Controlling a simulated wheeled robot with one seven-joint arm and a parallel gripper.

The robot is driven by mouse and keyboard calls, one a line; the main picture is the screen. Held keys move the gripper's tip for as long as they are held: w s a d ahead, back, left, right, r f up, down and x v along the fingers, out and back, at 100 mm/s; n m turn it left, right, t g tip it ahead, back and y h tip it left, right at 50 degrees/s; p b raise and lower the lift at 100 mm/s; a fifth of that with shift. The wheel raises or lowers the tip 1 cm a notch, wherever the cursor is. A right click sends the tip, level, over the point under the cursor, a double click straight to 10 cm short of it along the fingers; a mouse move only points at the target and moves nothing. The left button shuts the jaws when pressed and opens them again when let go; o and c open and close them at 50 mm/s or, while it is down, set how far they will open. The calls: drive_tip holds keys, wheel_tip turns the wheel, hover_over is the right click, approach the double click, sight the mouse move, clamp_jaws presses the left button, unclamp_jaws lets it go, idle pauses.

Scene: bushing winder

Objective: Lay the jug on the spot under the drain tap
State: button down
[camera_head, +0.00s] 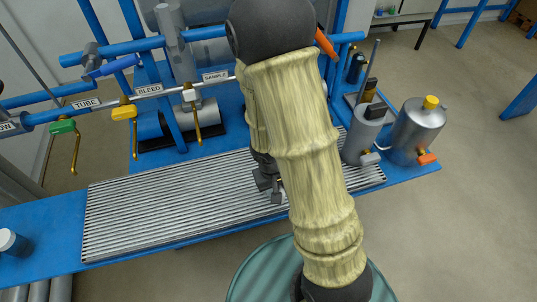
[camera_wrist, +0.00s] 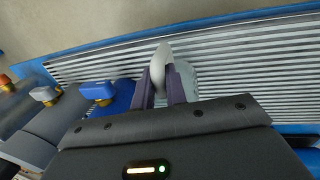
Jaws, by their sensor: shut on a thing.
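In the wrist view my gripper (camera_wrist: 161,78) is shut on the pale grey handle of the jug (camera_wrist: 188,78). The jug's clear body shows just beyond the fingers, over the slatted grate. In the head view my gripper (camera_head: 268,186) is low over the grate (camera_head: 150,205), partly behind my arm. The jug is hidden there. I cannot read a drain label; one label at the left edge is cut off.
A metal canister with a yellow cap (camera_head: 418,125) and a grey cylinder (camera_head: 362,132) stand right of my arm. A white-topped blue jar (camera_head: 13,243) is at the far left. The grate's left part is clear. A green drum (camera_head: 262,272) stands in front.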

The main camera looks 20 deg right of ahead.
drive_tip(key=w+p, duration=0.8)
drive_tip(key=w, duration=0.3)
drive_tip(key=shift+w, duration=0.2)
drive_tip(key=shift+w+f+b, duration=0.2)
drive_tip(key=shift+f+b, duration=0.25)
drive_tip(key=shift+f, duration=0.45)
drive_tip(key=shift+w+f+b, duration=0.15)
drive_tip(key=shift+f+b, duration=0.3)
drive_tip(key=shift+f, duration=0.4)
drive_tip(key=shift+f, duration=0.1)
drive_tip(key=shift+f, duration=0.1)
drive_tip(key=c, duration=1.4)
unclamp_jaws()
drive_tip(key=shift+c, duration=0.2)
